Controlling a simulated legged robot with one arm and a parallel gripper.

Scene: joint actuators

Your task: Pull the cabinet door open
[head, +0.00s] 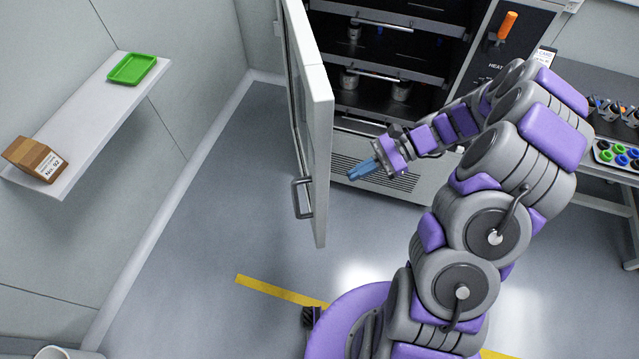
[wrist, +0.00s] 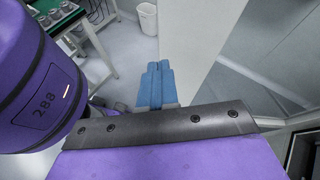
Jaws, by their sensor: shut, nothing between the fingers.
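The cabinet (head: 385,75) stands at the top of the head view, with several dark shelves inside showing. Its grey door (head: 318,120) is swung wide open to the left of the opening, with a dark bar handle (head: 302,197) on its outer face. My gripper (head: 362,170) is to the right of the door's inner side, in front of the cabinet's lower panel, apart from the handle. Its blue fingers are together and empty. In the wrist view the shut fingers (wrist: 156,85) are beside a pale upright panel (wrist: 200,45), probably the door.
A white wall shelf (head: 95,115) at left holds a green tray (head: 132,68) and a cardboard box (head: 35,158). A bench (head: 600,80) with several parts stands at right. Open floor with a yellow line (head: 280,290) lies below the door.

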